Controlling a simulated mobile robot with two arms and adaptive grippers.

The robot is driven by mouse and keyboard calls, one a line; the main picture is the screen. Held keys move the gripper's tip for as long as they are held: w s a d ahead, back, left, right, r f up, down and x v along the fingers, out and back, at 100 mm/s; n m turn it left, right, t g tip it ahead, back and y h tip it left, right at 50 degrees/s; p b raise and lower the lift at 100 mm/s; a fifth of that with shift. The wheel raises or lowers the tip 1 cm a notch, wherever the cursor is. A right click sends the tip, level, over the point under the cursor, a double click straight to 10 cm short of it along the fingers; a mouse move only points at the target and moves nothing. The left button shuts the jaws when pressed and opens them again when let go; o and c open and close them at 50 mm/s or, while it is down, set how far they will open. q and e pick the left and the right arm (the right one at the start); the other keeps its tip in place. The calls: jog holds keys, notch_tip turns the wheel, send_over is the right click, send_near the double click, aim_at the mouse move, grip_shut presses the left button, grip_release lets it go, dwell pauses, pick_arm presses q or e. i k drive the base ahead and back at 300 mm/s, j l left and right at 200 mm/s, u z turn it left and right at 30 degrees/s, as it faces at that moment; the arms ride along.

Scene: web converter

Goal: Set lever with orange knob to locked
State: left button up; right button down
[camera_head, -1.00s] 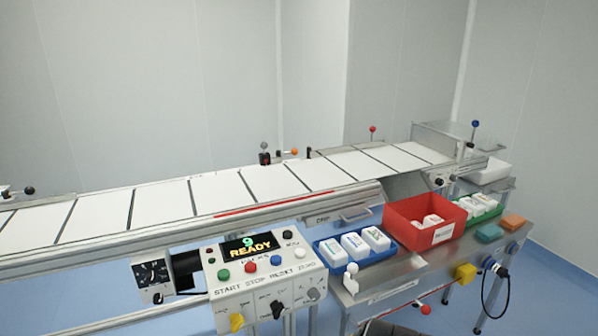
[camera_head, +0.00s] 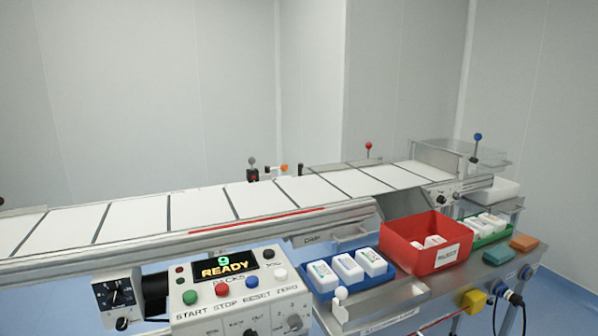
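The lever with the orange knob (camera_head: 284,168) is on the far side of the conveyor, near the middle of the view. Its orange end points left-right beside a small dark post. I cannot tell from here which position it is set to. Neither of my grippers is in view.
The white conveyor (camera_head: 240,198) runs between me and the lever. Nearby are a grey-knobbed lever (camera_head: 252,162) and a red-knobbed lever (camera_head: 368,147). In front stand the control panel (camera_head: 240,290) reading READY, a blue tray (camera_head: 323,276) and a red bin (camera_head: 399,243).

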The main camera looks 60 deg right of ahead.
aim_at(284, 167)
jog(key=k+l, duration=0.1)
jog(key=l, duration=0.3)
jog(key=k+l, duration=0.1)
jog(key=l, duration=0.35)
jog(key=k+l, duration=0.1)
jog(key=l, duration=0.3)
jog(key=k+l, duration=0.1)
jog(key=l, duration=0.3)
jog(key=k+l, duration=0.1)
jog(key=l, duration=0.35)
